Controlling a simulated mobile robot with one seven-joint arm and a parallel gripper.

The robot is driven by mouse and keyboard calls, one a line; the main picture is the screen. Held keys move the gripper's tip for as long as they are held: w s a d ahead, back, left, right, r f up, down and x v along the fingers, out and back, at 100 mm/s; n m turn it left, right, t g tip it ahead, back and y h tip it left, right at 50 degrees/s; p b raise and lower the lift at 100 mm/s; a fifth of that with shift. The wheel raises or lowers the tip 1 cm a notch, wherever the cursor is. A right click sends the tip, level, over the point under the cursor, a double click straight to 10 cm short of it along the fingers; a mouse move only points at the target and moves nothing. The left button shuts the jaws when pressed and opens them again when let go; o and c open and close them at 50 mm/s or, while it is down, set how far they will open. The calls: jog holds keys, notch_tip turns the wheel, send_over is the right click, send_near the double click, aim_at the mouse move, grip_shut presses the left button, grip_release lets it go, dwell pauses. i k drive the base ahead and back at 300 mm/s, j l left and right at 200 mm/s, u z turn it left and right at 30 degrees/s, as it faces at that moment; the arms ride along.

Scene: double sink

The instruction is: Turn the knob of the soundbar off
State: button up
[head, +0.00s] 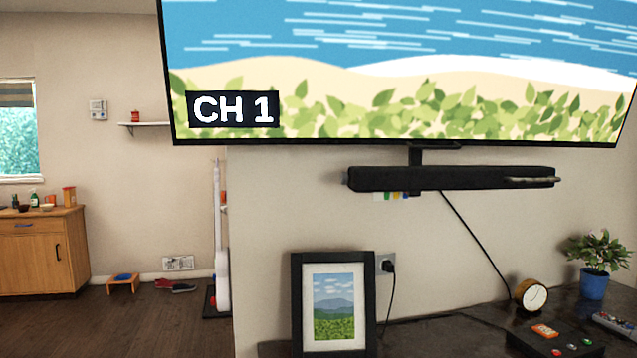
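The black soundbar (450,178) is fixed to the wall below the large TV. A small grey piece that looks like its knob (345,178) sticks out of its left end. Its setting is too small to tell. A slim greyish bar (533,180) shows across the front of the soundbar near its right end; I cannot tell what it is. My gripper is not in view.
The TV (400,70) shows "CH 1". Below, a dark table (440,340) holds a picture frame (335,303), a clock (530,294), a plant (594,268) and remotes (612,322). A cord hangs from the soundbar. Open floor (110,325) lies at left.

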aim_at(344, 177)
jog(key=i+l+u, duration=0.4)
jog(key=l, duration=0.15)
jog(key=l+u, duration=0.2)
jog(key=i+l+u, duration=0.4)
jog(key=l, duration=0.2)
jog(key=i+l+u, duration=0.2)
jog(key=i+l, duration=0.1)
jog(key=l+u, duration=0.1)
jog(key=l, duration=0.2)
jog(key=i, duration=0.05)
